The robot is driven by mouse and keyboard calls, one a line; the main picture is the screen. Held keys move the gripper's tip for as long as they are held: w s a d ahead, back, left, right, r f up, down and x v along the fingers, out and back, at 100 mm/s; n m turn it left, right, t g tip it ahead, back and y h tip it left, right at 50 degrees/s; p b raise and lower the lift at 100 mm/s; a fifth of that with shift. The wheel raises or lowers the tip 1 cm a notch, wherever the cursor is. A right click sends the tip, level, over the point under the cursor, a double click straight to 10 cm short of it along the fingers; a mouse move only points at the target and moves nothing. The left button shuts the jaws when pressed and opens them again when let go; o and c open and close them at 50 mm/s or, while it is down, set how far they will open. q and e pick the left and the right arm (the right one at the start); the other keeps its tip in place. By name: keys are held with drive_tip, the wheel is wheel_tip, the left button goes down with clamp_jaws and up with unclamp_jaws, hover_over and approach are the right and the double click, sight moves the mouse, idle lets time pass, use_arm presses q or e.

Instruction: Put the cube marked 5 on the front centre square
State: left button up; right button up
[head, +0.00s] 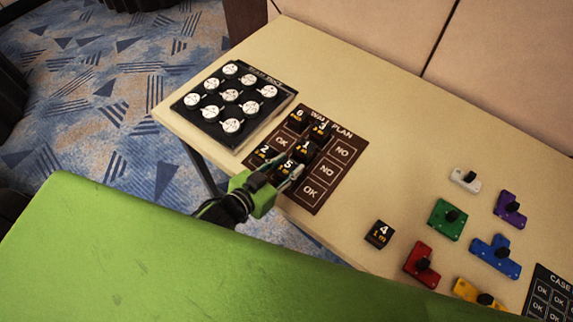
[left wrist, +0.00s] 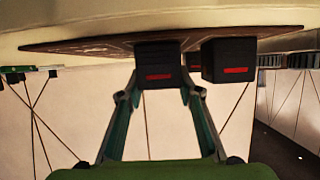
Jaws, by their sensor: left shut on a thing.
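The black cube marked 5 (head: 287,166) is at the front centre square of the brown wall plan board (head: 322,203). My left gripper (head: 283,179) is shut on it from the front; its fingers show on both sides of the cube (left wrist: 158,66) in the left wrist view. The cube looks level and at the board, but I cannot tell whether it rests fully. Cube 2 (head: 264,152) is left of it, cube 1 (head: 306,148) behind it. The square to its right, marked OK, is bare. My right gripper is not in view.
Cubes 6 (head: 297,117) and 3 (head: 320,129) stand in the board's back row. A black tray of white discs (head: 233,139) is at the left. Cube 4 (head: 380,234) and several coloured blocks (head: 447,220) lie to the right. The table's back is clear.

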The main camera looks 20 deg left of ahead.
use_arm(q)
drive_tip(key=o, duration=1.1)
drive_tip(key=shift+f, duration=0.1)
drive_tip(key=shift+o, duration=0.2)
drive_tip(key=v, duration=1.2)
drive_tip(key=shift+r+b, duration=0.2)
drive_tip(key=shift+b, duration=0.1)
